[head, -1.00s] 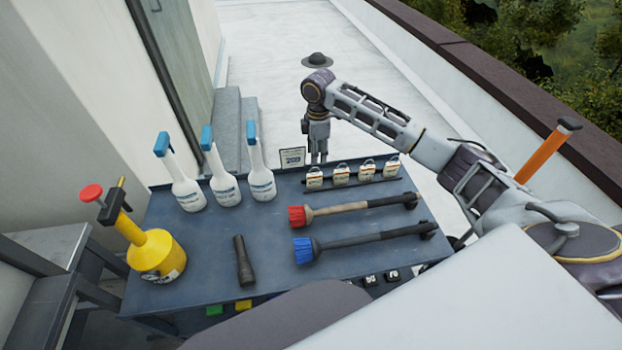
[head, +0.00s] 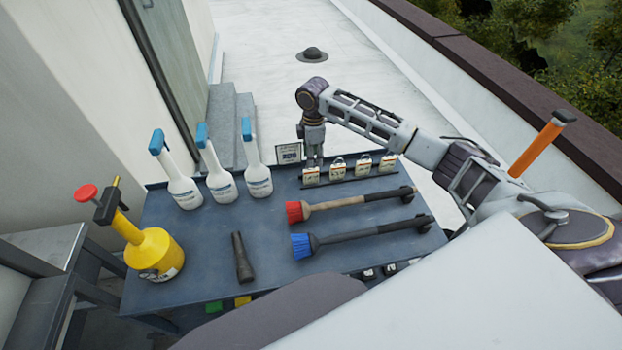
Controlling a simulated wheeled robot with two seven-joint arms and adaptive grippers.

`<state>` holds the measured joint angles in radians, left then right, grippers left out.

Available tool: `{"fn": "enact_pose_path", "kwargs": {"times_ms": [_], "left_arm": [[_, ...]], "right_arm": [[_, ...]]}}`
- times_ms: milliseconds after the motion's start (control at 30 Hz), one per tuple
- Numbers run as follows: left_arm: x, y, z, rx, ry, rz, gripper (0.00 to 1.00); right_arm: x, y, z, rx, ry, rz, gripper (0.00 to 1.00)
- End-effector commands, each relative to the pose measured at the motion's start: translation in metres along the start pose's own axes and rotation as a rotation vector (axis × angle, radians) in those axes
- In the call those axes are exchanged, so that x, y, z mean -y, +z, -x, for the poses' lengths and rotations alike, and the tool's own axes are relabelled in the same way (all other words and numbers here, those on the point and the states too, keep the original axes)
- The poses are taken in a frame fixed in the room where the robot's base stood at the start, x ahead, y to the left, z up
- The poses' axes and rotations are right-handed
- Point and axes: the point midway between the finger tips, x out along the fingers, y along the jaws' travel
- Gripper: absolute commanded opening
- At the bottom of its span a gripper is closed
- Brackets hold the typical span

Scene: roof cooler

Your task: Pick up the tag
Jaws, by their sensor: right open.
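Several small white and tan tags with loops on top stand in a row on a dark rack (head: 350,182) at the back right of the blue table. The leftmost tag (head: 311,176) is directly below my right gripper (head: 314,162). The gripper points down with its fingers open, at or just above the top of this tag. I cannot tell whether they touch. The other tags include the second (head: 337,170) and the rightmost (head: 388,163). My left gripper is not in view.
A small framed sign (head: 289,153) stands just left of the gripper. A red brush (head: 340,205) and a blue brush (head: 360,235) lie in front of the rack. White spray bottles (head: 222,185), a yellow sprayer (head: 155,252) and a black flashlight (head: 243,258) occupy the left and middle table (head: 200,240).

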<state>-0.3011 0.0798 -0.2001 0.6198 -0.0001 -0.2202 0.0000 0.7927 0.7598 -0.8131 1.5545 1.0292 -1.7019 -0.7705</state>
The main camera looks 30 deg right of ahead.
Motion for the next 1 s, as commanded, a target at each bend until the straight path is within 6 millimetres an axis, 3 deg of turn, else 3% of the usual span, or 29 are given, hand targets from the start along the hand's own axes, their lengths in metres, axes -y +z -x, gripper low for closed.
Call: {"fn": "enact_pose_path", "kwargs": {"times_ms": [333,1000], "left_arm": [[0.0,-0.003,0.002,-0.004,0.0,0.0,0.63],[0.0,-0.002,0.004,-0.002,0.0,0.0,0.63]], "right_arm": [[-0.001,0.0,-0.04,-0.001,0.0,0.0,0.4],[-0.003,-0.002,-0.055,-0.001,-0.001,0.0,0.4]]}}
